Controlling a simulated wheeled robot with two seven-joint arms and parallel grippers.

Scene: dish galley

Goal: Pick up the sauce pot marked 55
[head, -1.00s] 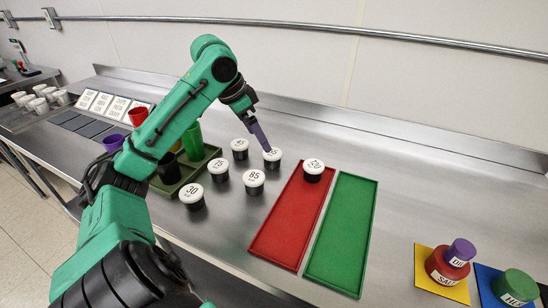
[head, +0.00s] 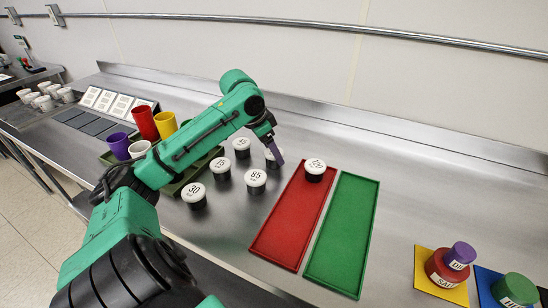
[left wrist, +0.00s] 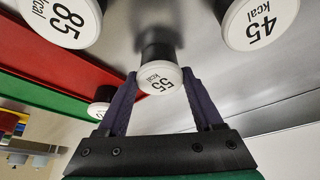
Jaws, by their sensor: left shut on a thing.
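The sauce pot marked 55 (left wrist: 158,83) is dark with a white lid, and its number shows in the left wrist view. My left gripper (left wrist: 160,72) has a purple finger on each side of it and is shut on it. In the head view the left gripper (head: 278,160) reaches down over the same pot, which partly shows behind the fingers. The pot stands upright on the steel counter or very close to it; a gap beneath cannot be made out. My right gripper is not in view.
Pots marked 85 (head: 255,178), 45 (head: 241,146) and 30 (head: 194,192) stand close by. Another pot (head: 315,168) sits on the far end of the red tray (head: 285,225), beside the green tray (head: 342,235). Coloured cups (head: 144,123) stand at the left.

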